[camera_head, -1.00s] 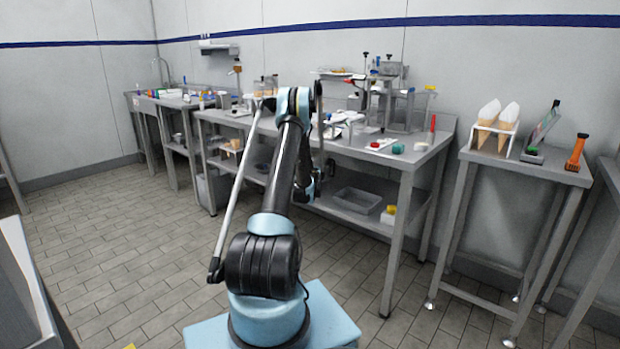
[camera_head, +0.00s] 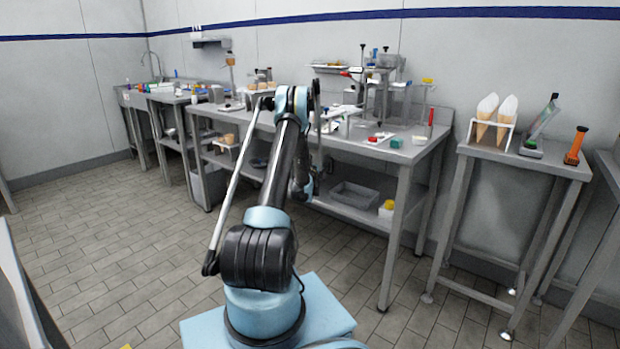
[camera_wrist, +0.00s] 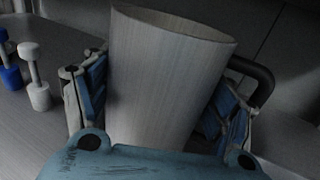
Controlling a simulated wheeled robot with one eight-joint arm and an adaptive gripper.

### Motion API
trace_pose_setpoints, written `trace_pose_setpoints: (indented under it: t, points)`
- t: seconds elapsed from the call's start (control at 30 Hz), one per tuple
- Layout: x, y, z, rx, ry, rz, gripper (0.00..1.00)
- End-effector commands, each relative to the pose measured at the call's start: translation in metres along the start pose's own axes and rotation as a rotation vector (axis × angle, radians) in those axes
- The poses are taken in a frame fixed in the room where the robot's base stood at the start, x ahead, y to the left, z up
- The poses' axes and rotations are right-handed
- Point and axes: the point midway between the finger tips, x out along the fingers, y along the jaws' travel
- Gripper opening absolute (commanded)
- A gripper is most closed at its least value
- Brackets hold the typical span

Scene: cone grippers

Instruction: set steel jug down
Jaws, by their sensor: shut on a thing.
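The steel jug (camera_wrist: 170,50) fills the middle of the wrist view, a pale grey tapered vessel with a dark handle (camera_wrist: 258,80) on its right. It looks slightly tilted in that view. My gripper (camera_wrist: 158,100) is shut on it, with a blue finger pad on each side of the jug. The jug's base is hidden, so I cannot tell whether it touches a surface. In the head view my arm hides the jug and the fingers.
In the head view, the long steel table (camera_head: 400,154) is crowded. A side table at right holds paper-wrapped cones (camera_head: 486,112) and an orange item (camera_head: 575,146).

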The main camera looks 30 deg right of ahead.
Motion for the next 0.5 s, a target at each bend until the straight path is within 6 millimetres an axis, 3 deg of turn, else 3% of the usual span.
trace_pose_setpoints:
  t: [0.2, 0.5]
  points:
    - [0.0, 0.0, -0.026, 0.0, 0.0, 0.0, 0.17]
    - [0.0, 0.0, -0.04, 0.0, 0.0, 0.0, 0.17]
